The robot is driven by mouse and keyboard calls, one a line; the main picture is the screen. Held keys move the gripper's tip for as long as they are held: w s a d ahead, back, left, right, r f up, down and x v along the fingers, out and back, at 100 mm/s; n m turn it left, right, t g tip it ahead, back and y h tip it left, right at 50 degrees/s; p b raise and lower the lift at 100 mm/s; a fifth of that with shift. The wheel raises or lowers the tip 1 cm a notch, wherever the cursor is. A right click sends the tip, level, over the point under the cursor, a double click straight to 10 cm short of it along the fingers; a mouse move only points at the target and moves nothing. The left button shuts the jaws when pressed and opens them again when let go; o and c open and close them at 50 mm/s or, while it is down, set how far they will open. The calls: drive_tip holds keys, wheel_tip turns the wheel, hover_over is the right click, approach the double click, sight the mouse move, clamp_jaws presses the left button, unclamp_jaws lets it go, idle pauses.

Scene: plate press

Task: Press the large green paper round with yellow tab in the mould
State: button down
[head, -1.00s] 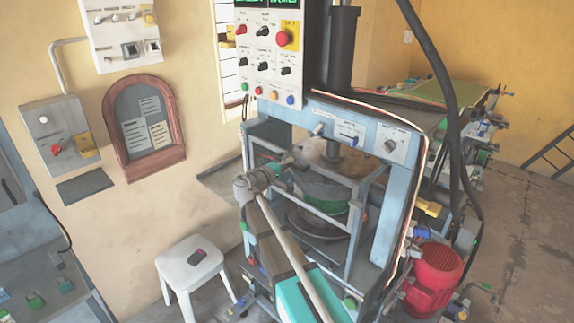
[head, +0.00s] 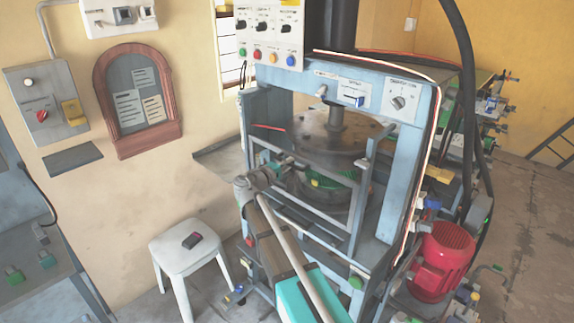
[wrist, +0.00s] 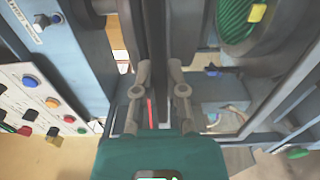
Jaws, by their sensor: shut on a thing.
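The large green paper round (wrist: 236,18) shows ribbed at the top right of the wrist view, with its yellow tab (wrist: 258,13). In the head view the green round (head: 326,181) is partly hidden under the broad dark plate (head: 318,136) of the press, behind the guard frame (head: 315,206). My gripper (head: 274,171) is at the guard's left side. In the wrist view my gripper (wrist: 158,70) is shut on a dark upright bar (wrist: 153,30), which seems part of the guard. The gripper is apart from the round.
The press's blue frame (head: 405,160) stands around the round, with a button panel (head: 265,35) at upper left. A white stool (head: 185,253) stands at left, and a red motor (head: 442,260) at right. Bare floor (head: 525,240) lies at far right.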

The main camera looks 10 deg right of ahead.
sight(289, 174)
wheel_tip(289, 174, down, 4)
drive_tip(key=b, duration=0.3)
drive_tip(key=shift+s+f, duration=0.1)
drive_tip(key=shift+f, duration=0.05)
drive_tip(key=shift+d, duration=0.1)
drive_tip(key=c, duration=0.7)
unclamp_jaws()
drive_tip(key=shift+f, duration=0.1)
drive_tip(key=shift+a, duration=0.2)
drive_tip(key=v, duration=1.1)
drive_tip(key=shift+s+a, duration=0.2)
drive_tip(key=shift+a, duration=0.05)
